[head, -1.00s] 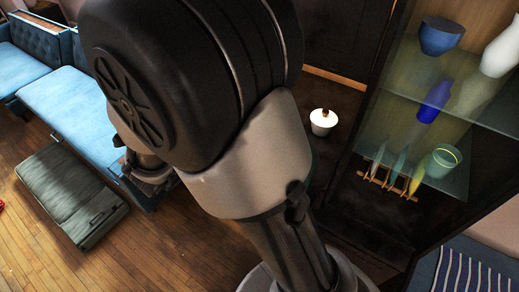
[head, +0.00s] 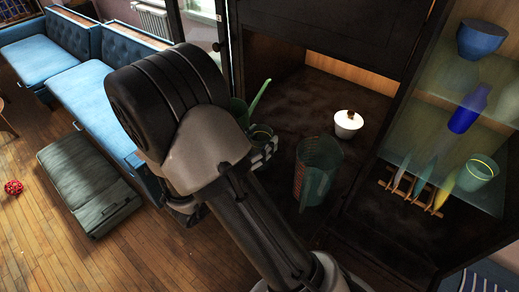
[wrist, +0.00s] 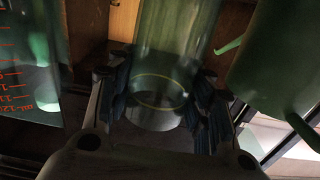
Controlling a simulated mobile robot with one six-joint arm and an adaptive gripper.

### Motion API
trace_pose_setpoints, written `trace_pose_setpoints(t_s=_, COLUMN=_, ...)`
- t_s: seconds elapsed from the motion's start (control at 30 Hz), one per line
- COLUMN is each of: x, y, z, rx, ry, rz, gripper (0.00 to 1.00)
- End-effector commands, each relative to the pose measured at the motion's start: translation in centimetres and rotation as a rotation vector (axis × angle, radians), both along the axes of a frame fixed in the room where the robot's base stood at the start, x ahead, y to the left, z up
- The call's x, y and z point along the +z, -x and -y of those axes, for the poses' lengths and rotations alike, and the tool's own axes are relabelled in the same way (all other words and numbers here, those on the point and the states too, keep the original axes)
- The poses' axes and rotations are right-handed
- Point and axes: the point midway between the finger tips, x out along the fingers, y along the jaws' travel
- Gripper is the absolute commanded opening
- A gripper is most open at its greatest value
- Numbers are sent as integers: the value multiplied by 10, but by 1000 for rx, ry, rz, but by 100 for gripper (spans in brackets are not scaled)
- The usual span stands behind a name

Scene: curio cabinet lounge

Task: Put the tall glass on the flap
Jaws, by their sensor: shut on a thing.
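My gripper (wrist: 160,112) is shut on a tall clear greenish glass (wrist: 175,38) with a thin yellow ring, and its dark fingers lie on either side of it. In the head view, my gripper (head: 264,150) is partly hidden behind my arm, and only a bit of the glass (head: 262,132) shows. The dark flap surface (head: 300,105) lies around and beyond my gripper. I cannot tell where the flap meets the cabinet inside, or whether the glass touches the surface.
A green measuring jug (head: 318,170) with red marks stands close right of my gripper. A green spouted vessel (head: 240,110) is close on its other side. Glass shelves (head: 455,100) hold vases and a yellow-ringed tumbler (head: 478,172).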

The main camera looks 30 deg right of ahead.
Motion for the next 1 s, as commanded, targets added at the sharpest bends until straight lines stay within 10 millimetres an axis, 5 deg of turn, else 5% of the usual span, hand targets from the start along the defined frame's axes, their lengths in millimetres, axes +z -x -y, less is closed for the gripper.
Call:
trace_pose_setpoints(t_s=0.13, x=-24, y=0, z=0, rx=0, ry=2, rz=-2, gripper=18)
trace_pose_setpoints(t_s=0.53, x=-28, y=0, z=0, rx=0, ry=1, rz=-1, gripper=18)
trace_pose_setpoints(t_s=0.57, x=-29, y=0, z=0, rx=0, ry=1, rz=-2, gripper=48)
trace_pose_setpoints(t_s=0.83, x=-27, y=0, z=0, rx=0, ry=0, rz=-1, gripper=66)
trace_pose_setpoints(t_s=1.0, x=-27, y=0, z=0, rx=0, ry=0, rz=-1, gripper=68)
